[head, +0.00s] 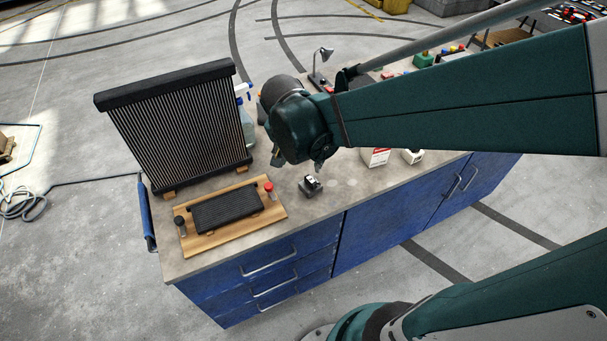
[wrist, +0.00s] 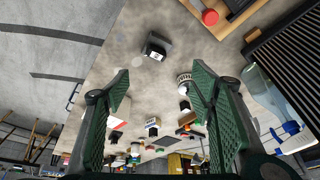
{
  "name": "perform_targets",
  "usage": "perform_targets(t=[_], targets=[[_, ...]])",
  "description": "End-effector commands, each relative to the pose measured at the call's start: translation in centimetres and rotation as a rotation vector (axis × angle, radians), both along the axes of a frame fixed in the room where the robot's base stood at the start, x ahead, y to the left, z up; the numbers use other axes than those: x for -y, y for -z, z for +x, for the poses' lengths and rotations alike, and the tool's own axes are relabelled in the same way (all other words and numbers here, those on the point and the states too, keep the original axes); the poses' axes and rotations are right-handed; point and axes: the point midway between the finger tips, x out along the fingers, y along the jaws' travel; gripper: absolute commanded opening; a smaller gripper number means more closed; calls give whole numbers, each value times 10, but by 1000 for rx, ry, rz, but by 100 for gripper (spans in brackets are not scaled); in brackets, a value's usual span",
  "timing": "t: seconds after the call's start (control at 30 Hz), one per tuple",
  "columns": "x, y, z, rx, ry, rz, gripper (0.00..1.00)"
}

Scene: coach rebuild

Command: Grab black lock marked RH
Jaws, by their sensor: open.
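A small black block with a white label (head: 311,186) sits on the grey worktop, near its front edge; it appears to be the lock, but I cannot read its marking. In the wrist view the black block (wrist: 156,46) shows beyond the fingertips, between them in width and apart from both. My gripper (wrist: 161,79) is open and empty, with its two green padded fingers spread. In the head view my gripper (head: 319,166) is mostly hidden behind my wrist, above and just behind the block.
A wooden board (head: 192,244) with a dark ribbed pad and a red-capped piece (head: 269,188) lies left of the block. A tall black finned radiator (head: 180,130) stands behind it. A white-and-red box (head: 375,157) and other items stand to the right. Worktop around the block is clear.

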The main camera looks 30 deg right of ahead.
Motion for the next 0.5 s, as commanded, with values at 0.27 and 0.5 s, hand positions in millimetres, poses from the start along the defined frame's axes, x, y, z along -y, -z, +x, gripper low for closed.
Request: perform_targets(t=[0.27, 0.5], targets=[[9, 40, 16, -18, 188, -16, 55], [16, 73, 26, -22, 351, -39, 55]])
